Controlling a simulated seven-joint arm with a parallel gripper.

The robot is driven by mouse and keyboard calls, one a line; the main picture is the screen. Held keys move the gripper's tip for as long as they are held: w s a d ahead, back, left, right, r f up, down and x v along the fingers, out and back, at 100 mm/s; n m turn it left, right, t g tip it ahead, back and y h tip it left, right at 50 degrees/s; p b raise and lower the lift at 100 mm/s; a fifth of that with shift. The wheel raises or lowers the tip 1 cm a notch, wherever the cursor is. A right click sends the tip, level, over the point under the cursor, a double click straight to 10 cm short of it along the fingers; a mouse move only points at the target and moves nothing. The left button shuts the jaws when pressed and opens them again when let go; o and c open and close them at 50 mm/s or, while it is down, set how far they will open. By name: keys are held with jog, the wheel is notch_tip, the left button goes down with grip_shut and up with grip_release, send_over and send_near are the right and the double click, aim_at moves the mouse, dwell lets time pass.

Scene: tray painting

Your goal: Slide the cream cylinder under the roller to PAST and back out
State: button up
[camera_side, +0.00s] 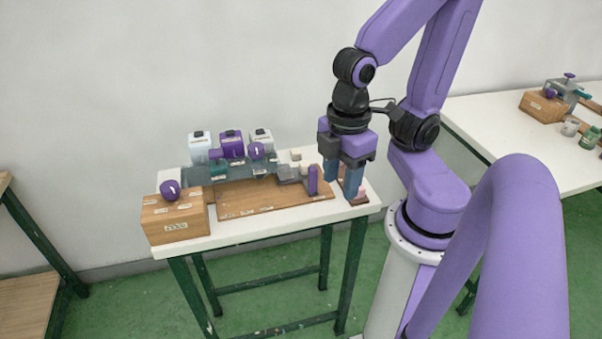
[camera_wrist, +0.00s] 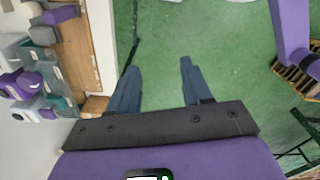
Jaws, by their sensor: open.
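A small cream piece, seemingly the cream cylinder (camera_side: 304,169), stands near the right end of the wooden board (camera_side: 245,198), beside a purple upright piece (camera_side: 312,181). My gripper (camera_side: 342,186) is open and empty, to the right of it at the table's right edge. In the wrist view my gripper (camera_wrist: 159,66) has its fingers spread, with only green floor between them. A grey machine (camera_side: 232,170) with purple knobs stands behind the board; the roller cannot be told apart clearly. I cannot read which label says PAST.
A wooden box (camera_side: 175,217) with a purple knob stands at the table's left front. White and purple containers (camera_side: 231,143) line the back. A small pink piece (camera_side: 361,190) sits at the right edge by my fingers. Another white table (camera_side: 520,130) stands at the right.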

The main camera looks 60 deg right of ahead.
jog(key=w+d+m+h, duration=0.2)
jog(key=w+d, duration=0.1)
jog(key=w, duration=0.6)
jog(key=m+g+h, duration=0.1)
jog(key=m+g, duration=0.1)
jog(key=g, duration=0.1)
send_near(312, 168)
jog(key=x, duration=1.2)
jog(key=shift+s+d+f, duration=0.1)
jog(key=shift+f, duration=0.05)
grip_shut()
